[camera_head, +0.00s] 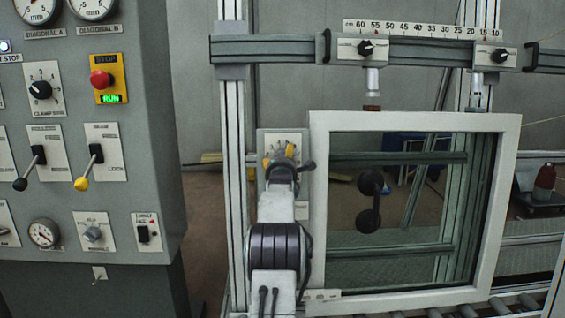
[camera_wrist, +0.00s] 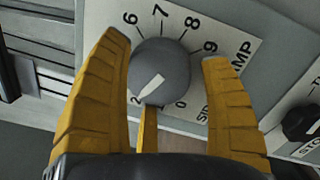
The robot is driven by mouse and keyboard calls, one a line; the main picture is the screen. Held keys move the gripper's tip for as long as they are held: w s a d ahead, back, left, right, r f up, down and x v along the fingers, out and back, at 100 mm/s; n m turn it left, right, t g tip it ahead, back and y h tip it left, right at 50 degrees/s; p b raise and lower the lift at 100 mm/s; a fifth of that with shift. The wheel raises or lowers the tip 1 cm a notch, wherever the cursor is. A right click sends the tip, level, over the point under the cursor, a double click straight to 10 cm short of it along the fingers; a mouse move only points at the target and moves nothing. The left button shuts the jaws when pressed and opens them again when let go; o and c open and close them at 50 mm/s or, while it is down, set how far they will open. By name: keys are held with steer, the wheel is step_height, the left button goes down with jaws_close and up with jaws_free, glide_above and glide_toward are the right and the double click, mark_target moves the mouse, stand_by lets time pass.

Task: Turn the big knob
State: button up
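The big knob (camera_wrist: 163,72) is round and grey with a white pointer, on a white dial plate (camera_wrist: 200,22) numbered around its rim, in the wrist view. The pointer slants to the lower left of that view. My gripper (camera_wrist: 166,62) has yellow fingers standing on either side of the knob, with a third finger below it. A gap shows between the knob and the right finger; contact at the left finger is unclear. In the head view my gripper (camera_head: 279,155) is in front of the dial plate (camera_head: 283,137) and hides the knob.
A white-framed window (camera_head: 318,210) with a black handle (camera_head: 369,200) stands close on the right. A grey control cabinet (camera_head: 145,190) with levers and dials is at left. A smaller black knob (camera_wrist: 301,122) is at the right of the wrist view.

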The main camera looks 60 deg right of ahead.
steer(key=shift+f, duration=0.1)
steer(key=c, duration=0.9)
steer(key=shift+f+m, duration=0.1)
steer(key=shift+m, duration=0.6)
steer(key=o, duration=0.9)
steer(key=shift+o, duration=1.4)
steer(key=shift+s+r, duration=0.1)
steer(key=shift+r, duration=0.15)
